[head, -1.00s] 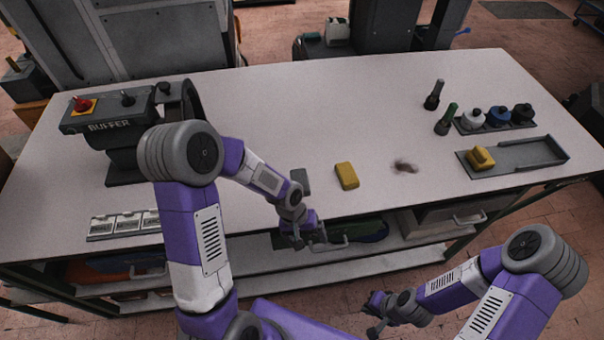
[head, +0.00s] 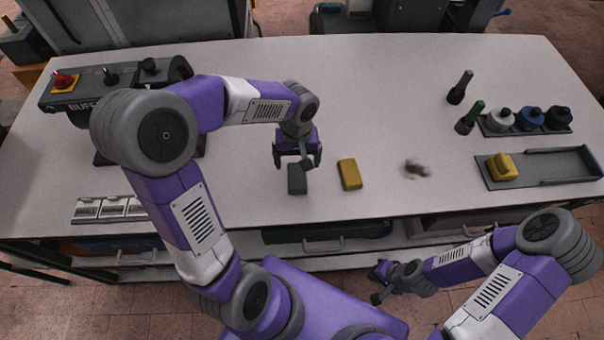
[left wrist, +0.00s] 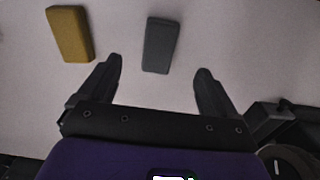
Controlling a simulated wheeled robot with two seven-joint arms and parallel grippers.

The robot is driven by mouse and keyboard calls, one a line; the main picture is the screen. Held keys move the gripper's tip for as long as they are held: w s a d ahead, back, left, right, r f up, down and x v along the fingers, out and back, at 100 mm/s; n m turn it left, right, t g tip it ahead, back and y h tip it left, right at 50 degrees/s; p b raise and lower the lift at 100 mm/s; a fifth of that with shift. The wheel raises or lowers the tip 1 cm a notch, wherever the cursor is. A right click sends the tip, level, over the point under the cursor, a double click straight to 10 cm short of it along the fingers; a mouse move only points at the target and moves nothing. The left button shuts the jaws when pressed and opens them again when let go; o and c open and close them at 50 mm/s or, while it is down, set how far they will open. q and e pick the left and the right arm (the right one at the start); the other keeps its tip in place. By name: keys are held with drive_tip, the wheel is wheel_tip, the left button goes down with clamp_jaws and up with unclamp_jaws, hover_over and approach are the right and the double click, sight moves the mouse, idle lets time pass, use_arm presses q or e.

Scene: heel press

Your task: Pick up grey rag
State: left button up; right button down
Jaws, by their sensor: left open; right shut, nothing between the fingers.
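The grey rag (head: 297,180) is a small folded dark grey block lying flat on the table. In the left wrist view the rag (left wrist: 161,45) lies just ahead of the fingertips, roughly centred between them. My left gripper (head: 298,162) is open and empty, over the table just behind the rag in the head view. Its two fingers also show spread in the left wrist view (left wrist: 158,66). I cannot tell its exact height above the table. My right gripper (head: 380,284) is shut and empty, low in front of the table's front edge.
A yellow block (head: 349,174) lies close to the right of the rag. Bottles (head: 530,118) and a grey tray (head: 545,180) are at right.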

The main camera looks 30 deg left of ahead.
sight(297, 175)
use_arm(q)
drive_tip(key=f+b, duration=0.1)
drive_tip(key=f, duration=0.1)
drive_tip(key=w+f+b, duration=0.1)
drive_tip(key=shift+w+f, duration=0.2)
drive_tip(key=shift+f, duration=0.15)
drive_tip(key=shift+s+f, duration=0.2)
drive_tip(key=shift+f, duration=0.4)
drive_tip(key=f, duration=0.4)
drive_tip(key=a+f+b, duration=0.1)
drive_tip(key=f, duration=0.1)
drive_tip(key=shift+w, duration=0.2)
use_arm(e)
drive_tip(key=f, duration=0.2)
drive_tip(key=w+f, duration=0.1)
drive_tip(key=f, duration=0.1)
drive_tip(key=shift+w+f, duration=0.1)
use_arm(q)
drive_tip(key=c, duration=1.1)
